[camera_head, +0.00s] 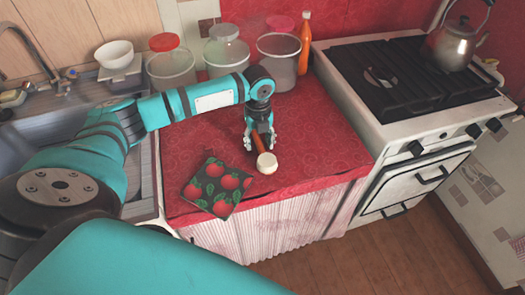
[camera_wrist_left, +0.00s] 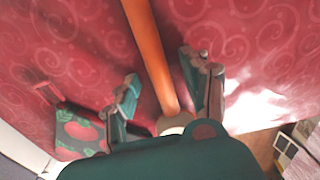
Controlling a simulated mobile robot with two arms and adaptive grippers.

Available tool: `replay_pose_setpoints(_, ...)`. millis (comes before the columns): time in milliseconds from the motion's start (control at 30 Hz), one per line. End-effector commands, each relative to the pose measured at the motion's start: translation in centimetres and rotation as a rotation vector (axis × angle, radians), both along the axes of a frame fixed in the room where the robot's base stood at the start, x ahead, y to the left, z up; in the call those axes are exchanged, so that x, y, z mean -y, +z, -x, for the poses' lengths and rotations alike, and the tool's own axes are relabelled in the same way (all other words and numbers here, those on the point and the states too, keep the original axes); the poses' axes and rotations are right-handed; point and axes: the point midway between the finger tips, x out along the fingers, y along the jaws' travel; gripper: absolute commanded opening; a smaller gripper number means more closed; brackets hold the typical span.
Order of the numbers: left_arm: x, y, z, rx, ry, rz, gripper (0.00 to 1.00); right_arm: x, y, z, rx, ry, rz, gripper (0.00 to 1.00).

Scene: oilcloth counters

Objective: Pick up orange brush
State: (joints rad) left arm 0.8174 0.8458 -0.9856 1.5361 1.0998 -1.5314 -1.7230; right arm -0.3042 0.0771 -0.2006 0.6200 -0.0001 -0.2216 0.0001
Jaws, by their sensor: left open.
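The orange brush (camera_head: 258,142) lies on the red oilcloth counter, its round whitish end (camera_head: 267,163) toward the front edge. In the left wrist view its orange handle (camera_wrist_left: 150,50) runs between my fingers, and the whitish end is partly hidden by my gripper body. My left gripper (camera_head: 260,146) points down over the brush. In the left wrist view my left gripper (camera_wrist_left: 161,72) is open, one finger on each side of the handle with gaps between. I cannot tell the exact height of the fingertips above the cloth. My right gripper is not in view.
Clear containers (camera_head: 172,68) and an orange bottle (camera_head: 304,45) stand at the back. The stove (camera_head: 410,85) with a kettle (camera_head: 456,42) is right; the sink is left.

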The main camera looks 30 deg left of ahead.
Motion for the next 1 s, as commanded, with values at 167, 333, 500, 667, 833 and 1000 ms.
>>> replay_pose_setpoints(167,0.01,-0.03,-0.02,0.001,0.000,0.001,0.47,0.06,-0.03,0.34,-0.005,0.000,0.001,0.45)
replay_pose_setpoints(333,0.01,0.00,-0.02,0.000,0.000,0.000,0.28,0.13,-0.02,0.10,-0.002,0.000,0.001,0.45)
replay_pose_setpoints(500,0.01,0.01,-0.02,0.000,0.000,0.000,0.06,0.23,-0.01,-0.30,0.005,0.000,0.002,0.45)
replay_pose_setpoints(667,0.01,0.03,-0.03,0.001,0.000,0.001,0.00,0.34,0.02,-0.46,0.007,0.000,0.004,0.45)
replay_pose_setpoints(833,0.01,0.04,-0.03,0.001,0.000,0.001,0.00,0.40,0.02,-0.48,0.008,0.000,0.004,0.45)
replay_pose_setpoints(1000,-0.02,0.48,-0.07,0.001,0.001,0.000,0.00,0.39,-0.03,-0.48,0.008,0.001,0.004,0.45)
